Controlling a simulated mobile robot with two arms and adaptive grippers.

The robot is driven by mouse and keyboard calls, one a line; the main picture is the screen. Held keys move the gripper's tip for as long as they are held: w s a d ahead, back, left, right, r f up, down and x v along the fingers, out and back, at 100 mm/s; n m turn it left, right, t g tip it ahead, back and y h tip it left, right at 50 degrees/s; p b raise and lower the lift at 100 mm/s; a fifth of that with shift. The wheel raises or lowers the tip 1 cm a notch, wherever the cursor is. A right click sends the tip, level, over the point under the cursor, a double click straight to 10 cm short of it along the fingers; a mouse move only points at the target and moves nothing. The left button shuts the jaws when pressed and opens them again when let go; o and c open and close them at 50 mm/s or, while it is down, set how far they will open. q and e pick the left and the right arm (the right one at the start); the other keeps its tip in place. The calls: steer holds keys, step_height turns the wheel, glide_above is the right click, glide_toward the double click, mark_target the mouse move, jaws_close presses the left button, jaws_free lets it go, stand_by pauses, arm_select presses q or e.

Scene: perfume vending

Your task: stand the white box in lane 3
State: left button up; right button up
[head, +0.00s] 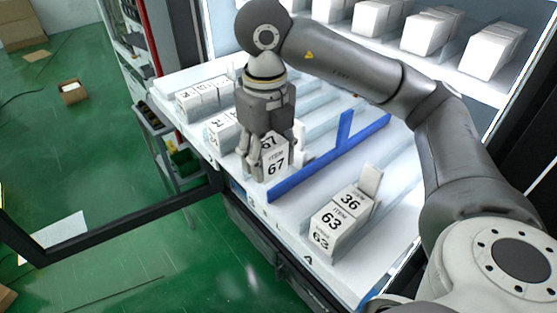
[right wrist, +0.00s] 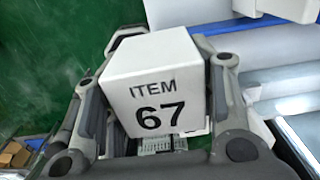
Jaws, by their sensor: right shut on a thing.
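The white box (head: 277,163) marked ITEM 67 is upright between the fingers of my right gripper (head: 273,152), at the front of the lane just left of the blue divider (head: 330,157). In the right wrist view the white box (right wrist: 155,88) fills the space between the two fingers of the right gripper (right wrist: 158,105), one on each side. Whether its base touches the lane floor cannot be told. The lane numbers on the front edge are too small to read surely. My left gripper is not in view.
White boxes (head: 335,222) marked 63 and 36 stand in a lane right of the blue divider. More numbered boxes (head: 222,130) stand in lanes to the left. An upper shelf (head: 385,45) with several white boxes is behind my right arm.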

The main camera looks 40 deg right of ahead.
mark_target(271, 157)
steer(key=w+d+f, duration=0.2)
steer(key=f, duration=0.1)
steer(key=shift+w+d, duration=0.15)
steer(key=shift+w, duration=0.05)
steer(key=shift+w+d+f, duration=0.3)
steer(key=shift+w+f, duration=0.05)
steer(key=shift+f, duration=0.2)
steer(key=shift+w+d+f, duration=0.25)
steer(key=shift+w+f, duration=0.05)
steer(key=shift+f, duration=0.2)
steer(key=shift+w+d+f+p, duration=0.1)
steer(key=shift+d+f+p, duration=0.1)
steer(key=shift+f+p, duration=0.1)
steer(key=f, duration=0.1)
steer(key=f+p, duration=0.2)
steer(key=shift+w+d, duration=0.25)
steer(key=shift+f, duration=0.35)
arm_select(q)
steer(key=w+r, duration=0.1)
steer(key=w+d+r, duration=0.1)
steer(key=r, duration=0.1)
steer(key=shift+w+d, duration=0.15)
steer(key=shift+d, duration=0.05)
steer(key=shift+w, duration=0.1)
arm_select(e)
steer(key=shift+a, duration=0.1)
